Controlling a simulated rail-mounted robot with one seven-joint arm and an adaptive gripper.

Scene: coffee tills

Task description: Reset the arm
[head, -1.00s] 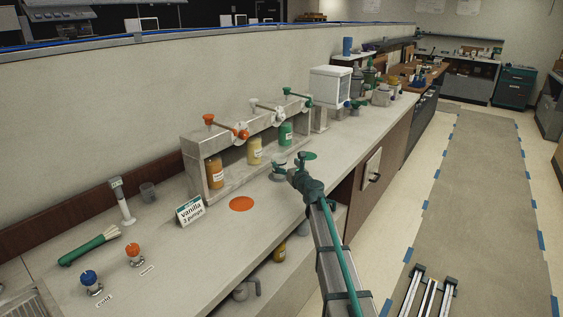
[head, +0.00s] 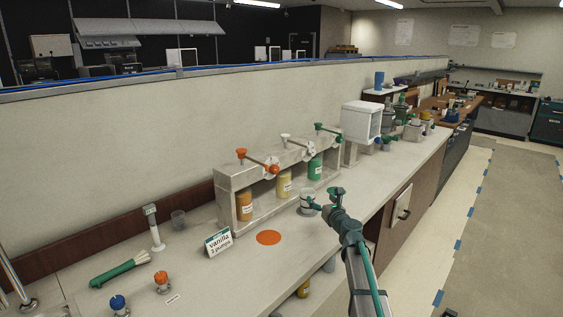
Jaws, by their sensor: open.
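The pump stand (head: 233,183) holds an orange bottle (head: 245,205), a yellow bottle (head: 284,186) and a green bottle (head: 314,169), each below a pump handle.
A sign reading "vanilla 3 pumps" (head: 219,242) stands by an orange disc (head: 268,237). A white box-shaped machine (head: 360,121) stands beyond. The floor at right is clear.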

